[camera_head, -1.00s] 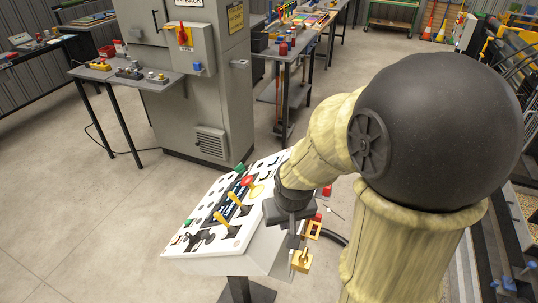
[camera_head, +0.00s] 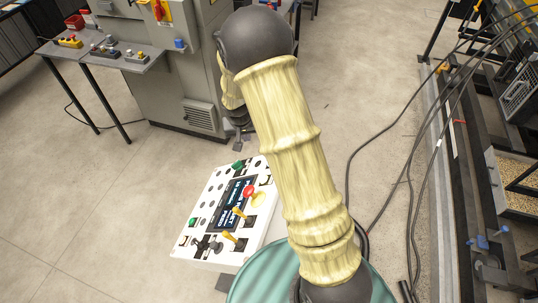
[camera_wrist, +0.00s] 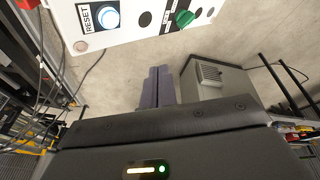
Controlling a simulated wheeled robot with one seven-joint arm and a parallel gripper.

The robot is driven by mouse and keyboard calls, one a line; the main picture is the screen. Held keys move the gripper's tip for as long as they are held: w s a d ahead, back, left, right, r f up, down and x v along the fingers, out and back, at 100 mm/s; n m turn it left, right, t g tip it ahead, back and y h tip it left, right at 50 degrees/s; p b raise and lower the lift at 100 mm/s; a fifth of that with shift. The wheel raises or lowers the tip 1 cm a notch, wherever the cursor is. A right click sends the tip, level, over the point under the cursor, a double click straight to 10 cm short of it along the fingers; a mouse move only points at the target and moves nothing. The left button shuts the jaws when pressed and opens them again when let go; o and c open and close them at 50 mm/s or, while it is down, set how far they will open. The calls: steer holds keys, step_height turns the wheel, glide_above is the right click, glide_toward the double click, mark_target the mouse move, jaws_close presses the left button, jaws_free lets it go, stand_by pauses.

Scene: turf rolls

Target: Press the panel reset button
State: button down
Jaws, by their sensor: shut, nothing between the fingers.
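The white control panel (camera_head: 211,207) stands low in the middle of the head view, tilted, with a dark screen, knobs and levers. There, the round pale-blue reset button (camera_wrist: 108,17) sits beside a label reading RESET. I cannot make this button out in the head view. My gripper (camera_wrist: 158,72) shows in the wrist view with its dark fingers together and empty. They are apart from the button in the picture, with floor behind them. In the head view, my arm hides part of the panel's right side.
The panel has a green knob (camera_head: 238,165), a red mushroom button (camera_head: 248,191) and yellow levers (camera_head: 229,237). A grey cabinet (camera_head: 178,75) and a side table (camera_head: 98,52) stand behind. Black cables (camera_head: 384,147) lie on the floor at right. Open floor lies left of the panel.

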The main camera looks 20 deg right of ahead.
steer(key=s+d+f+b, duration=0.1)
steer(key=f, duration=0.1)
steer(key=s+d+f+b, duration=0.1)
steer(key=f+b, duration=0.1)
steer(key=s+d+f+b, duration=0.1)
steer(key=shift+s+d+f+b, duration=0.15)
steer(key=shift+d+f+b, duration=0.15)
steer(key=shift+f+b, duration=0.1)
steer(key=shift+s+d+f+b, duration=0.3)
steer(key=shift+d+f+b, duration=0.1)
stand_by(1.8)
steer(key=shift+s+d+f+b, duration=0.15)
steer(key=shift+d+f+b, duration=0.1)
steer(key=shift+b, duration=0.1)
steer(key=shift+f, duration=0.15)
steer(key=shift+s, duration=0.15)
stand_by(0.3)
